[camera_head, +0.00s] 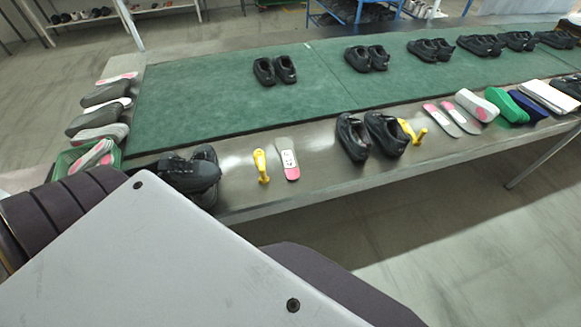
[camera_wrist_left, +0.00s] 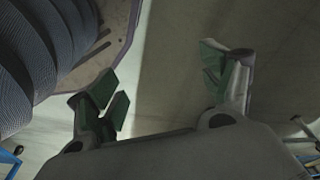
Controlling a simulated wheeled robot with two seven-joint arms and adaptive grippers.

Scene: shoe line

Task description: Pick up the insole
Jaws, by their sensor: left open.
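A single insole (camera_head: 288,160), white with a pink heel, lies on the metal table edge between a yellow tool and a pair of black shoes. A pair of similar insoles (camera_head: 452,119) lies further right. More insoles stand in a green basket (camera_head: 63,165) at the left. In the left wrist view my left gripper (camera_wrist_left: 165,85) has its green-padded fingers spread wide with nothing between them, and no insole shows there. Neither gripper shows in the head view, where parts of my body cover the lower left.
Black shoes (camera_head: 188,175) stand left of a yellow tool (camera_head: 261,165); another pair (camera_head: 370,136) stands to the right. The green mat (camera_head: 220,100) bears several shoe pairs. Stacked insoles (camera_head: 104,93) line the left end. Bare metal surrounds the single insole.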

